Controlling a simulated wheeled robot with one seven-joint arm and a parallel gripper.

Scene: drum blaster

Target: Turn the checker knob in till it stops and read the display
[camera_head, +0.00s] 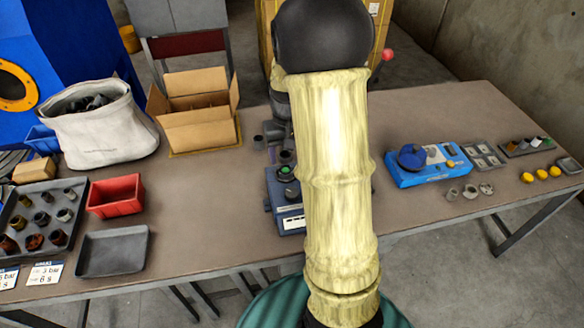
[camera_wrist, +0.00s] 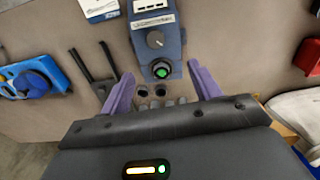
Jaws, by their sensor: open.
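A blue-grey box, apparently the checker (camera_head: 288,219), stands mid-table, partly hidden by my arm in the head view. In the wrist view the box (camera_wrist: 171,47) shows a dark round knob (camera_wrist: 155,39) with a light pointer mark. A lit green button (camera_wrist: 161,71) sits on its near end. A pale panel with small dark windows (camera_wrist: 150,4) is cut by the top edge; no reading is legible. My gripper (camera_wrist: 163,85) is open, its purple fingers spread on either side of the box's near end. Nothing is between them on the knob.
A blue device with a dark round top (camera_head: 430,163) stands to the right. A red bin (camera_head: 116,196), an empty grey tray (camera_head: 113,252) and an open carton (camera_head: 197,127) stand to the left. A dark two-pronged stand (camera_wrist: 96,68) is beside the box.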

